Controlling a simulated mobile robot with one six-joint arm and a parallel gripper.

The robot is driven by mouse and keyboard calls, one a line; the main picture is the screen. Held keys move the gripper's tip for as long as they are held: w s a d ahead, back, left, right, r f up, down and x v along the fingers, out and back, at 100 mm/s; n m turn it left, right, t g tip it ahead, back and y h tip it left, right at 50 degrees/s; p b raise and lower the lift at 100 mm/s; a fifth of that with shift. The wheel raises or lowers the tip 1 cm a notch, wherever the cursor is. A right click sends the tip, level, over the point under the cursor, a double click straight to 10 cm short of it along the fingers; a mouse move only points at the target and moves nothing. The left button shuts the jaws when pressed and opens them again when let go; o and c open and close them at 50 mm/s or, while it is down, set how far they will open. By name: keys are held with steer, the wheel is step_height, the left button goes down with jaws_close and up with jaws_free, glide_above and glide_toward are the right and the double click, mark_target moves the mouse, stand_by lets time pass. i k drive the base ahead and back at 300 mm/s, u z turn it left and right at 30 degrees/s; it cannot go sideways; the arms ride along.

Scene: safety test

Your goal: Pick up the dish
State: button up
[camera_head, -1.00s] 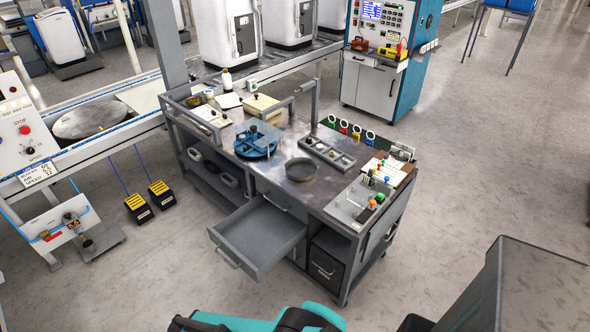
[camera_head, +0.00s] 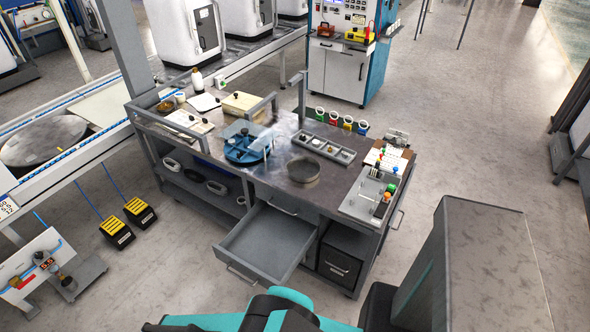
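A round, dark grey shallow dish (camera_head: 303,171) sits on the dark top of the workbench (camera_head: 285,196), right of the middle. A blue round fixture (camera_head: 245,148) stands to its left, and a grey tray with compartments (camera_head: 324,147) lies just behind it. Part of my teal and black arm shows at the bottom edge, well in front of the bench. My gripper cannot be made out in this view. Nothing touches the dish from above.
An open, empty drawer (camera_head: 268,243) juts out from the bench front. A grey panel with colored knobs (camera_head: 372,195) lies on the bench's right end. Grey rails edge the bench's left and back. Yellow-black blocks (camera_head: 117,232) stand on the floor at left.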

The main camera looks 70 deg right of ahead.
mark_target(304, 168)
steer(key=u, duration=0.05)
steer(key=i, duration=1.4)
steer(key=z, duration=4.15)
steer(key=i, duration=0.1)
steer(key=u, duration=2.55)
steer(key=i, duration=0.6)
steer(key=z, duration=0.05)
